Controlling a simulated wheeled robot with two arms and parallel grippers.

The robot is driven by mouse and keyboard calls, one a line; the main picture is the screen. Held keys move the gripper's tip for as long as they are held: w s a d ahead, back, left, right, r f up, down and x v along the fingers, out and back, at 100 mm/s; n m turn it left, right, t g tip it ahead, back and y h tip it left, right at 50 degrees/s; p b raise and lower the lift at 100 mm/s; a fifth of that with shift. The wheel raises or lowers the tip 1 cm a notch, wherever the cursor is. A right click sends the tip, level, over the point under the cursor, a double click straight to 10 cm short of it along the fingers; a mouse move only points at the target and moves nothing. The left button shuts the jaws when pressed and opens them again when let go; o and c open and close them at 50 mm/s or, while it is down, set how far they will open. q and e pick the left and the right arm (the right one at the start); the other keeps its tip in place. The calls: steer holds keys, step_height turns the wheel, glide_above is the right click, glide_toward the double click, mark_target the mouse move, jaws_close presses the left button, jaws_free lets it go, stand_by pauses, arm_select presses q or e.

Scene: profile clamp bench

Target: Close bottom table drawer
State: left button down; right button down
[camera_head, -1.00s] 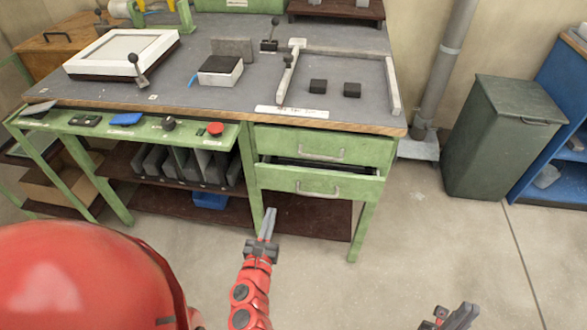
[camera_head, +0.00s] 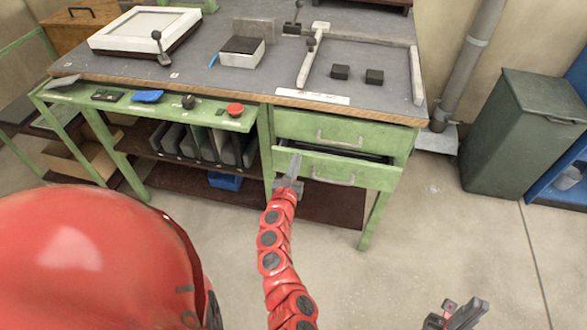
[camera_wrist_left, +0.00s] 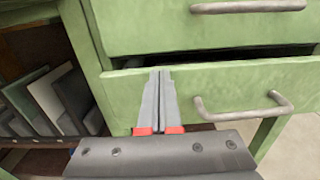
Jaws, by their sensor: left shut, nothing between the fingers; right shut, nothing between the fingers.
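The green bottom drawer (camera_head: 372,174) of the workbench stands partly open, with a dark gap above its front. It has a grey bar handle (camera_head: 333,180). My left gripper (camera_head: 294,165) is shut and empty, its tips at the left part of the drawer front. In the left wrist view the gripper (camera_wrist_left: 160,80) overlaps the drawer front (camera_wrist_left: 225,85), left of the handle (camera_wrist_left: 245,108); I cannot tell whether it touches. The top drawer (camera_head: 365,133) looks closed. My right gripper (camera_head: 462,312) is shut and empty at the bottom edge, away from the bench.
The bench top (camera_head: 270,83) carries a white-framed panel (camera_head: 143,27), small dark blocks and a clamp frame. A shelf with upright grey plates (camera_head: 205,143) lies left of the drawers. A grey-green bin (camera_head: 520,135) stands right. The floor between is clear.

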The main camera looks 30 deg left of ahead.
mark_target(299, 151)
stand_by(0.3)
arm_select(q)
steer(key=b+x, duration=0.1)
steer(key=x, duration=0.3)
steer(key=shift+a, duration=0.1)
steer(key=shift+w+a+r, duration=0.1)
steer(key=shift+w, duration=0.3)
steer(key=shift+r, duration=0.25)
steer(key=shift+s, duration=0.1)
